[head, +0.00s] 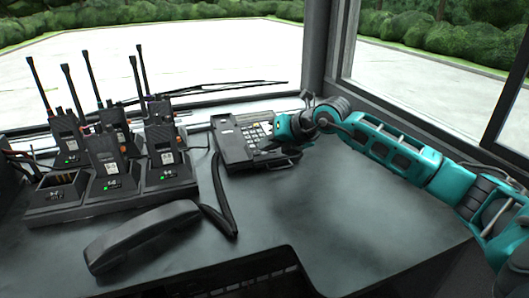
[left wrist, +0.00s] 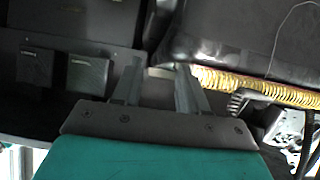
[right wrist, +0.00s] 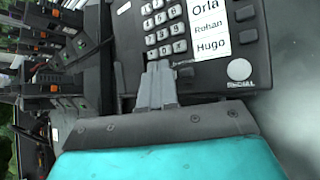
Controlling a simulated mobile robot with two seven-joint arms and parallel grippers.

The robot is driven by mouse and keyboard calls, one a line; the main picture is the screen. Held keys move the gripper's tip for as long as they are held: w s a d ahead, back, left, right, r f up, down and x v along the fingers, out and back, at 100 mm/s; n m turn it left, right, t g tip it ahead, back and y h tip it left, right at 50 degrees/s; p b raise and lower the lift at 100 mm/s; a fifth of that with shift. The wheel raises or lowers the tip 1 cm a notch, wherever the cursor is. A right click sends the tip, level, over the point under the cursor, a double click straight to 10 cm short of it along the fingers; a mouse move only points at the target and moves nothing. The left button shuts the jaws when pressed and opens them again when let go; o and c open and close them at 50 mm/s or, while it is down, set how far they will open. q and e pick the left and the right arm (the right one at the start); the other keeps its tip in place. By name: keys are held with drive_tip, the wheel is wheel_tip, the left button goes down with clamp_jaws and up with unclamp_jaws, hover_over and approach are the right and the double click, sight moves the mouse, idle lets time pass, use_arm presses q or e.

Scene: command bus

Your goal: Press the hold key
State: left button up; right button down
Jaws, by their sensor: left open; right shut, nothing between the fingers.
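The desk phone (head: 232,150) sits on the dark desk by the window. The right wrist view shows its white number keys (right wrist: 164,27), name labels reading Orla, Rohan and Hugo (right wrist: 210,47), dark side keys (right wrist: 245,35) and a round light key marked REDIAL (right wrist: 239,69). I cannot read a hold label. My right gripper (right wrist: 159,70) is shut and empty, its tips over the phone face just below the number keys; contact is unclear. It hides part of the phone in the head view. My left gripper (left wrist: 157,82) is open and empty, away from the phone.
The phone's handset (head: 140,236) lies off the phone on the front of the desk, with its cord (head: 219,200) running back. Several radios stand in a charger rack (head: 60,212) at the left. The desk's right side (head: 350,215) is clear.

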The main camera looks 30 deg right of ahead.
sight(270, 158)
drive_tip(key=shift+s+r+p, duration=0.1)
drive_tip(key=shift+r+p, duration=0.5)
drive_tip(key=shift+r, duration=0.1)
drive_tip(key=r+p, duration=0.2)
drive_tip(key=r, duration=0.1)
drive_tip(key=r+p, duration=0.1)
drive_tip(key=r, duration=0.1)
drive_tip(key=shift+s+a, duration=0.1)
drive_tip(key=shift+s, duration=0.25)
idle(0.6)
drive_tip(key=shift+a+f, duration=0.1)
